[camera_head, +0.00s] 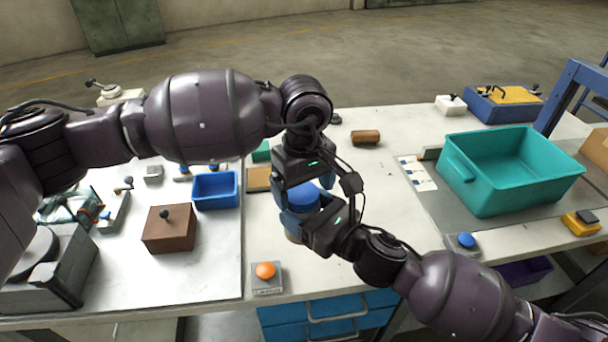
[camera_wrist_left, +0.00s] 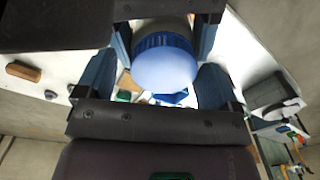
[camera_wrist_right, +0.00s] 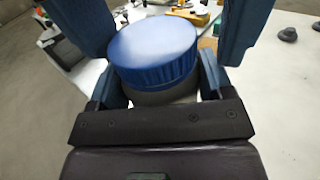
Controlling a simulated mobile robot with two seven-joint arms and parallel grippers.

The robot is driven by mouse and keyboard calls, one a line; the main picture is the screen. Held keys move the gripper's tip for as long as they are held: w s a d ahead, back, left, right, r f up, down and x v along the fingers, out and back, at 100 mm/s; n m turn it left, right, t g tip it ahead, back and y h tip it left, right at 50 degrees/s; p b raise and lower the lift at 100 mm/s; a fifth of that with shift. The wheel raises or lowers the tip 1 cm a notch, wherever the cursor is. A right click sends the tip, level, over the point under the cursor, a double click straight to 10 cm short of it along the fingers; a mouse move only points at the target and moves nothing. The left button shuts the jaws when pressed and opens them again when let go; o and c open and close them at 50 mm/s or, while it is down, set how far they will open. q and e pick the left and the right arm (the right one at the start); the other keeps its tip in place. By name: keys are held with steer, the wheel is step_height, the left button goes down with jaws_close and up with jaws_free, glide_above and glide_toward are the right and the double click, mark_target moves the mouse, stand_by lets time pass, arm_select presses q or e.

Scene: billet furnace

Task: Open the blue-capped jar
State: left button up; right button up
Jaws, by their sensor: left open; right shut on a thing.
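The jar's blue cap (camera_head: 304,196) shows between my two grippers, above the table; the arms hide much of the jar. The ribbed cap also shows in the left wrist view (camera_wrist_left: 164,68) and in the right wrist view (camera_wrist_right: 153,50). The greyish jar body (camera_wrist_right: 166,92) shows under the cap. My right gripper (camera_head: 293,220) is shut on the jar body, with a finger on either side. My left gripper (camera_head: 300,188) is open, its fingers on either side of the cap. Whether they touch the cap, I cannot tell.
An orange button (camera_head: 265,271) stands in front of the jar. A brown box (camera_head: 168,232) with a black knob and a blue bin (camera_head: 215,191) are to the left. A teal crate (camera_head: 470,190) is at right. A brown block (camera_head: 366,137) lies behind; the table between it and the crate is largely clear.

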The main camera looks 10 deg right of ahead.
arm_select(q)
steer(key=shift+f, duration=0.1)
steer(key=shift+c, duration=0.4)
steer(key=shift+d, duration=0.1)
steer(key=c, duration=0.9)
steer(key=shift+o, duration=0.2)
steer(key=n, duration=0.6)
steer(key=shift+w+d, duration=0.1)
steer(key=n, duration=0.7)
steer(key=shift+w+r, duration=0.1)
steer(key=shift+r, duration=0.1)
steer(key=n, duration=0.7)
steer(key=shift+w+n, duration=0.15)
steer(key=shift+n, duration=0.15)
steer(key=n, duration=0.5)
steer(key=shift+a+n, duration=0.25)
steer(key=shift+n, duration=0.15)
steer(key=shift+r, duration=0.2)
steer(key=shift+r, duration=0.65)
